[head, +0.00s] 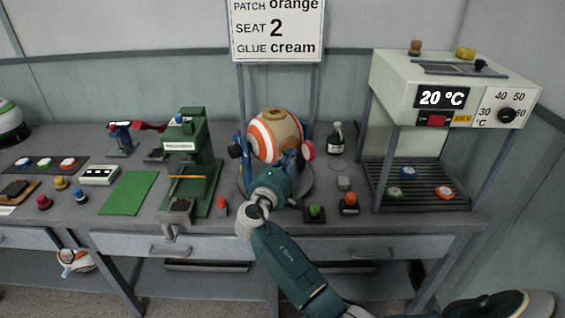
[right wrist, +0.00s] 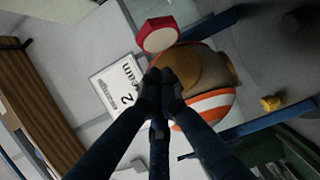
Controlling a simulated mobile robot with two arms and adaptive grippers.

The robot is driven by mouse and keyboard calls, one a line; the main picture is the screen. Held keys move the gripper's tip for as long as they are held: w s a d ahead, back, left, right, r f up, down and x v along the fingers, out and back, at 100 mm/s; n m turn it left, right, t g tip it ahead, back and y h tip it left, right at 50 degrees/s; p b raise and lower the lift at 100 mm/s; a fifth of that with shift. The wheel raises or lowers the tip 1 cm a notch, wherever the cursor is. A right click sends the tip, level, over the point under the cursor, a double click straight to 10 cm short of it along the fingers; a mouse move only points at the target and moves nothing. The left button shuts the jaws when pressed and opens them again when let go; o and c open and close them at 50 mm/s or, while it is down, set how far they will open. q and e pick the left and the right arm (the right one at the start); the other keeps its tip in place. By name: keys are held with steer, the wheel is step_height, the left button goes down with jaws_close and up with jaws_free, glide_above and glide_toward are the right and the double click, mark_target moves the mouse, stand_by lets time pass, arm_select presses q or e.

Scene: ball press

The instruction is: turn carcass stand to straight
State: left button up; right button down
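The ball carcass (head: 276,132), white with orange bands and a tan patch, sits in a blue stand (head: 243,165) on a round grey base. The stand has a black knob (head: 235,151) on the left and a red knob (head: 307,150) on the right. In the right wrist view the carcass (right wrist: 212,105) lies behind my fingers, with the red knob (right wrist: 157,38) above. My right gripper (right wrist: 161,78) has its fingertips together in front of the tan patch; nothing shows between them. In the head view it hides the stand's front. My left gripper is out of view.
A green press (head: 190,150) stands left of the stand, with a green mat (head: 129,193) beside it. An oven (head: 420,90) reading 20 °C stands at the right. A sign (head: 277,30) rises behind.

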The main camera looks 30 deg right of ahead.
mark_target(305, 146)
steer(key=shift+s+d+r+p, duration=0.1)
steer(key=shift+s+d+p, duration=0.15)
steer(key=shift+d, duration=0.55)
steer(key=shift+s+d+p, duration=0.1)
steer(key=shift+d+p, duration=0.1)
steer(key=shift+d, duration=0.55)
